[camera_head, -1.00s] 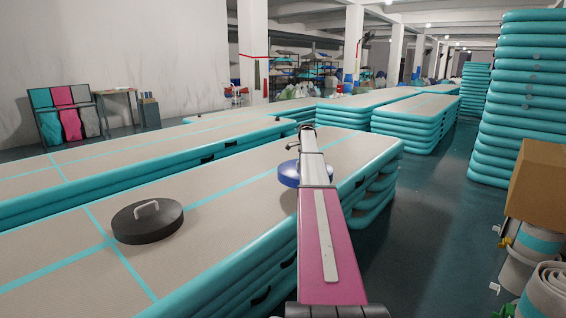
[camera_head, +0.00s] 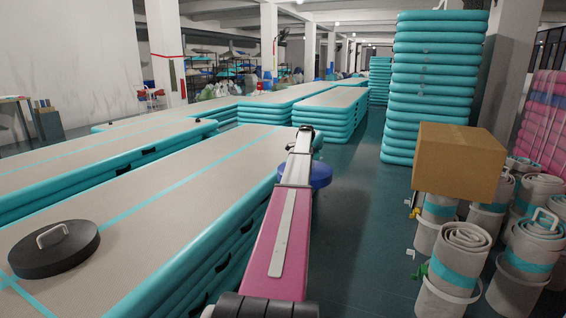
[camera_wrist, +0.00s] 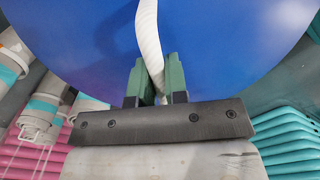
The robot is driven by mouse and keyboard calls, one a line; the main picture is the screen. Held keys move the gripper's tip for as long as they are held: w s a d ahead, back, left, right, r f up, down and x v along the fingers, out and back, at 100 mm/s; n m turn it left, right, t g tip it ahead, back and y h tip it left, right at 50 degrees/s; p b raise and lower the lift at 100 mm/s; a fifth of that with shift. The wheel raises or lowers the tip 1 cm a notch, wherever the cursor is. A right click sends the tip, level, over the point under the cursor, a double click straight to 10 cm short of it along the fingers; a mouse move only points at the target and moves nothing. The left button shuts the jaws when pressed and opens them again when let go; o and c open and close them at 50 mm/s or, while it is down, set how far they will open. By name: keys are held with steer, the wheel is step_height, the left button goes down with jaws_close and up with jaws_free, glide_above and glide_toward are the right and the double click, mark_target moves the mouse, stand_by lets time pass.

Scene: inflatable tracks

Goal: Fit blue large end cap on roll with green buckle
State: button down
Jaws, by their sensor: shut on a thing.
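The blue large end cap (camera_head: 320,176) hangs at the end of my arm in the head view, partly hidden behind the arm. In the wrist view the blue cap (camera_wrist: 215,45) fills the top, with its pale handle between the green fingers of my gripper (camera_wrist: 153,75), which is shut on it. The roll with the green buckle (camera_head: 452,275) stands upright at the front right in the head view, its green buckle (camera_head: 423,269) on its left side. The cap is left of this roll and apart from it.
More rolls (camera_head: 535,245) stand close around it; one seems to have a handle on top. A cardboard box (camera_head: 458,160) sits on rolls behind. A black cap (camera_head: 55,248) lies on the track at left (camera_head: 140,205). Floor is clear between track and rolls (camera_head: 360,240).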

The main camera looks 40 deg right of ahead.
steer(key=s+d+f+m, duration=0.1)
steer(key=s+d, duration=0.7)
steer(key=s, duration=0.4)
steer(key=s+d+m, duration=0.2)
steer(key=s+d, duration=0.6)
steer(key=s, duration=0.4)
steer(key=s+d+f+m, duration=0.1)
steer(key=s+d, duration=0.7)
steer(key=s, duration=0.4)
steer(key=s+d+m, duration=0.1)
steer(key=s+d, duration=0.1)
steer(key=s, duration=1.2)
steer(key=s+d+f+m, duration=0.1)
steer(key=s+d, duration=0.2)
steer(key=s, duration=1.1)
steer(key=s+d+m, duration=0.2)
steer(key=s+d, duration=0.1)
steer(key=s, duration=1.1)
steer(key=shift+f, duration=0.4)
steer(key=shift+d, duration=0.1)
steer(key=shift+f, duration=0.15)
steer(key=shift+f, duration=2.35)
steer(key=shift+f, duration=2.75)
